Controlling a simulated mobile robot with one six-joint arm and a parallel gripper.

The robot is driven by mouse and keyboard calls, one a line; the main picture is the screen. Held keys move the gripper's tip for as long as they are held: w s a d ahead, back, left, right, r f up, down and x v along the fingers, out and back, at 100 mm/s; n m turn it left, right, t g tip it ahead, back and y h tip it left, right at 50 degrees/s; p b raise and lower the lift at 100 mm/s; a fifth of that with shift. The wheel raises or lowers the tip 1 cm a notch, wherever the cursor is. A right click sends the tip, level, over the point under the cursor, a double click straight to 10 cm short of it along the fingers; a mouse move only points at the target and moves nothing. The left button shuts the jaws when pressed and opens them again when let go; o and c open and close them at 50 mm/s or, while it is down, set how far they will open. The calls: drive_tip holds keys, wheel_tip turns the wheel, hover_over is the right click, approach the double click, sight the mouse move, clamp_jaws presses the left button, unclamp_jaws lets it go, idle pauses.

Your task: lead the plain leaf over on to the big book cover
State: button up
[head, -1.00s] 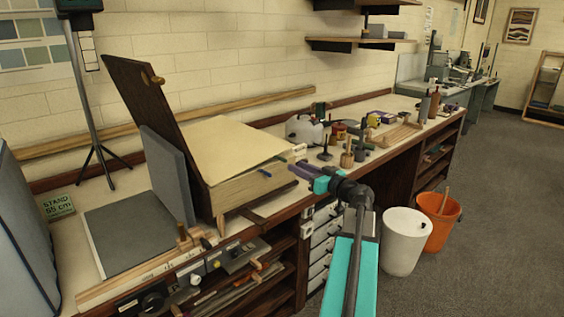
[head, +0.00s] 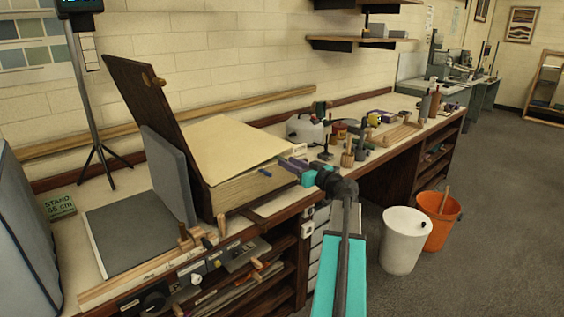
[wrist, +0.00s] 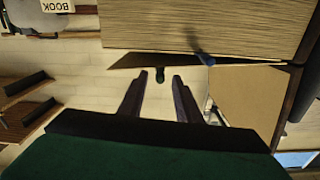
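The big book lies on the bench with its dark cover (head: 150,115) standing open, leaning up to the left. The plain leaf (head: 220,145) is a cream sheet lying on top of the thick page block (head: 245,190). In the wrist view, the page block (wrist: 200,25) fills the top and the cover's tan inner side (wrist: 245,95) stands at the right. A small blue tab (wrist: 205,58) sticks out at the block's edge. My gripper (head: 286,163) is at the right corner of the book. In the wrist view its two fingers (wrist: 157,92) are apart, with nothing visibly held.
Wooden rails (head: 160,265) run along the bench's front. Bottles and tools crowd the bench right of the book. White (head: 404,240) and orange (head: 438,218) bins stand on the floor.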

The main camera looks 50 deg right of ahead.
drive_tip(key=shift+w+d, duration=0.1)
drive_tip(key=shift+w, duration=1.55)
